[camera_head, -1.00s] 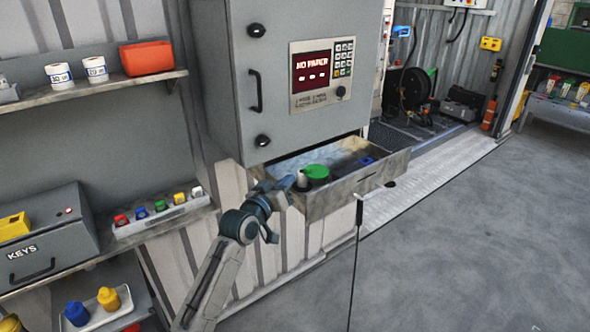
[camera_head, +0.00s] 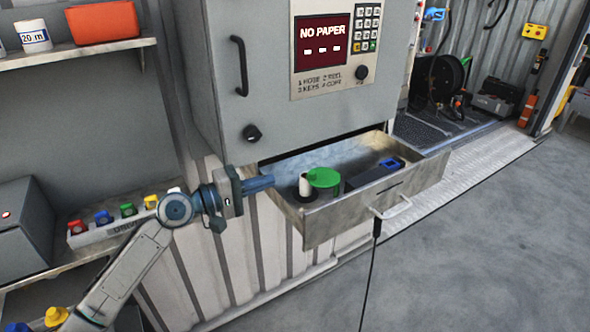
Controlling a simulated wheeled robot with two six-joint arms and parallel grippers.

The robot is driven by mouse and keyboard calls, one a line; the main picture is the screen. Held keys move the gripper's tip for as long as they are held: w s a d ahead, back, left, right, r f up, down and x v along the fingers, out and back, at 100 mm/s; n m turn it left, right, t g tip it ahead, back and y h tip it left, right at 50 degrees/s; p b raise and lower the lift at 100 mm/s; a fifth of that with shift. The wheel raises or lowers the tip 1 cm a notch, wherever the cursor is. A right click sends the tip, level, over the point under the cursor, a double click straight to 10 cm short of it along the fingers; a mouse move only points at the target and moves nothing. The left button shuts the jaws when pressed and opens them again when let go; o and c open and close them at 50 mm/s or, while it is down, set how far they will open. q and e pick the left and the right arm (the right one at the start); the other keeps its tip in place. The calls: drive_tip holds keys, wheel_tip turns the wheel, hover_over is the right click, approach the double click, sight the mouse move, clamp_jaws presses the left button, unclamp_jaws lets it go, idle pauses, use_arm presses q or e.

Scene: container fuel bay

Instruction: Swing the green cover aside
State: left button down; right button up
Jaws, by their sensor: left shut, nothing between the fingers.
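What lies under the cover is hidden. My right gripper is not in view.
A dark block with a blue part (camera_head: 388,165) lies in the drawer's right side. The grey cabinet (camera_head: 225,100) hangs above. A rack of coloured caps (camera_head: 125,222) is at left. Open floor lies right.

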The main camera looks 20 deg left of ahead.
sight(324, 185)
use_arm(q)
drive_tip(key=p+x, duration=0.2)
drive_tip(key=x, duration=0.4)
drive_tip(key=shift+w+d+p, duration=0.15)
drive_tip(key=shift+w+p, duration=0.2)
drive_tip(key=shift+p+x, duration=0.3)
drive_tip(key=shift+x, duration=0.65)
drive_tip(key=shift+f, duration=0.15)
